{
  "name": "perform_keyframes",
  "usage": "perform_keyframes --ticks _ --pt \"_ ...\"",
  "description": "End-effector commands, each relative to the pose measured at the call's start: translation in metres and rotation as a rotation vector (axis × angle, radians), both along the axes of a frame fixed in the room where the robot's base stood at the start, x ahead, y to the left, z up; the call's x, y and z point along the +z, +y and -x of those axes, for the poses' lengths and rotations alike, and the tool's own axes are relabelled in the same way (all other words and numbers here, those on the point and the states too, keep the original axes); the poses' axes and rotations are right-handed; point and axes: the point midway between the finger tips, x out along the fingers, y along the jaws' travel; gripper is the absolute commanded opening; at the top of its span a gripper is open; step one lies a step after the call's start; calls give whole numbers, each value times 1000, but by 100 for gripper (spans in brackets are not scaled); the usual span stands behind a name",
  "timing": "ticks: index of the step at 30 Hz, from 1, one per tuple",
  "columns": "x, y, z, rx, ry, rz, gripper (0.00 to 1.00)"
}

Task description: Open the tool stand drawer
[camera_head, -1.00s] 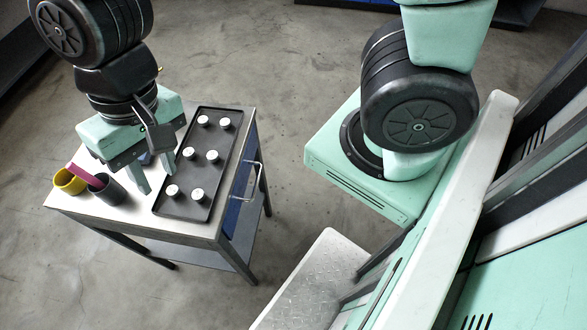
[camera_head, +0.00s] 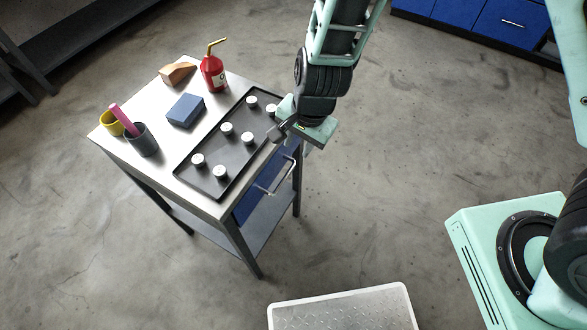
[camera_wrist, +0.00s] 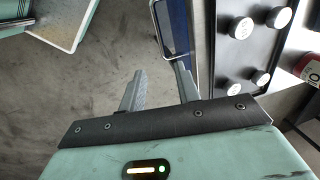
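The tool stand (camera_head: 215,205) is a small metal table with a blue drawer (camera_head: 248,204) under its top. The drawer looks shut. Its grey bar handle (camera_head: 275,180) sticks out on the stand's right side. My gripper (camera_head: 304,145) is beside the stand's right edge, near the far end of the handle, with its fingers pointing down. In the wrist view, my gripper (camera_wrist: 160,80) is open and empty. The handle (camera_wrist: 158,28) and blue drawer front (camera_wrist: 179,22) are just beyond the fingertips, nearer the right finger. I cannot tell whether that finger touches the handle.
On the stand are a black tray (camera_head: 205,172) with several white-topped pieces, a blue block (camera_head: 186,110), a red can (camera_head: 213,73), a brown block (camera_head: 177,73) and two cups (camera_head: 142,140). A pale platform (camera_head: 345,306) stands in front. The floor right of the stand is clear.

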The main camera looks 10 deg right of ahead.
Motion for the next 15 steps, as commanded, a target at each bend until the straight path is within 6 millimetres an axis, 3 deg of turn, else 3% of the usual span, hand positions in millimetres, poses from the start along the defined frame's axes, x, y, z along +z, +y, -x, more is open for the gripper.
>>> perform_keyframes --ticks 3,15 --pt "-27 3 -2 -1 5 1 33" --pt "-99 14 -10 1 4 0 33"
